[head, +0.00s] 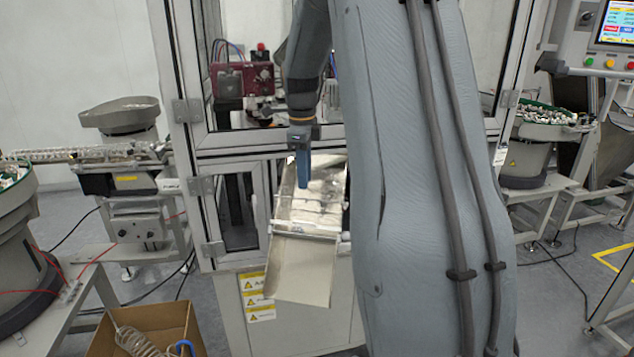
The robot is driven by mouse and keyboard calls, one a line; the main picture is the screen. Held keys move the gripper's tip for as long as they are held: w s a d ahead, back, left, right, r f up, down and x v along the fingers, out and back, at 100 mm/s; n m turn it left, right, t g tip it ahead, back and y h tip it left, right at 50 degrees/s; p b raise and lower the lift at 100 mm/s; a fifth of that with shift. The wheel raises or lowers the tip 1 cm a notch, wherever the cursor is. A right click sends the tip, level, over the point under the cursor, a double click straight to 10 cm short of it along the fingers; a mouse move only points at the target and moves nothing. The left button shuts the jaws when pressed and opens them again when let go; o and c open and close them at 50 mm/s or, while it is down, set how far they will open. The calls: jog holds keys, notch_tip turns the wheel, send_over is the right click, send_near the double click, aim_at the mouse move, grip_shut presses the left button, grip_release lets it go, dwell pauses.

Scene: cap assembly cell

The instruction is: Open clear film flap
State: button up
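A metal chute (303,272) slopes down out of the front of the machine cabinet in the middle of the head view. Whitish, glossy, creased material covers its upper part and looks like the clear film flap (312,206). A pale bar crosses the chute at the lower end of this material. My gripper (303,184) points down with blue fingers over the upper chute, in front of the film. I cannot tell whether it touches the film. The fingers show edge-on as one narrow shape, so any gap between them is hidden. My arm covers the chute's right surroundings.
The cabinet frame (182,85) stands close around the chute. A cardboard box (185,325) with coiled tube is on the floor at lower left. Feeder bowls (120,115) stand on the left, another feeder (527,150) on the right. Cables lie on the floor.

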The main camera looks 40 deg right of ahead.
jog(key=d+r+b, duration=0.1)
jog(key=d+r, duration=0.3)
jog(key=d, duration=0.5)
jog(key=s+a+f+n, duration=0.35)
jog(key=a+n, duration=0.25)
jog(key=a, duration=0.4)
jog(key=s+a+f+n, duration=0.2)
jog(key=a+f+n, duration=0.35)
jog(key=a, duration=0.45)
jog(key=s+a+f+n+b, duration=0.1)
jog(key=s+a+f+n, duration=0.4)
jog(key=s+a+n, duration=0.4)
jog(key=shift+s+a+f+n+t+y, duration=0.35)
jog(key=shift+s+n, duration=0.35)
jog(key=shift+n, duration=0.35)
jog(key=s+n, duration=0.1)
jog(key=s+a+f+n, duration=0.1)
jog(key=s, duration=0.1)
jog(key=s+a+f+n, duration=0.1)
jog(key=n, duration=0.1)
jog(key=shift+s+a+f, duration=0.15)
jog(key=shift+s, duration=0.2)
jog(key=shift+c, duration=1)
jog(key=shift+s+f, duration=0.1)
jog(key=shift+s, duration=0.1)
grip_shut()
